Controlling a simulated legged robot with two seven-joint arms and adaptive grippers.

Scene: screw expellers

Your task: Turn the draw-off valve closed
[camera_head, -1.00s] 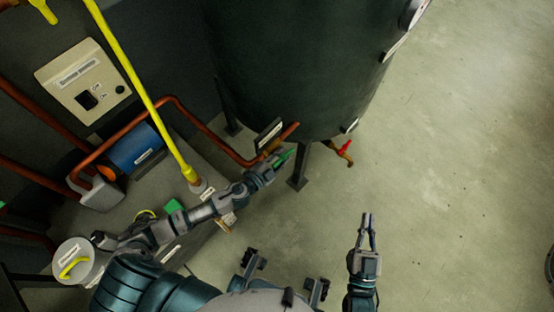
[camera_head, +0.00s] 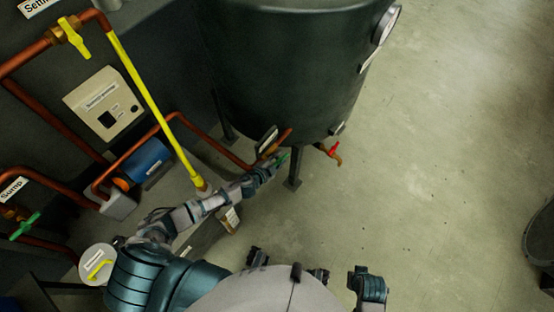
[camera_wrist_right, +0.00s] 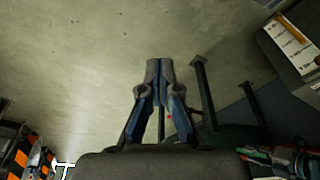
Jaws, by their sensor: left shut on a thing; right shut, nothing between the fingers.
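A dark green tank (camera_head: 290,70) stands on legs at the top middle of the head view. A copper pipe reaches its lower side, with a green valve handle (camera_head: 283,158) by a small tag. My left gripper (camera_head: 273,165) is at this handle and shut on it; its fingers partly hide it. A red-handled tap (camera_head: 334,149) sticks out of the tank's lower right. I cannot read which one is labelled draw-off. My right gripper shows at the bottom of the head view, and in the right wrist view its fingers (camera_wrist_right: 160,82) are shut and empty.
A yellow pipe (camera_head: 150,105), a control box (camera_head: 104,103) and a blue motor (camera_head: 146,158) stand left of the tank. A white-lidded container (camera_head: 97,264) is at lower left.

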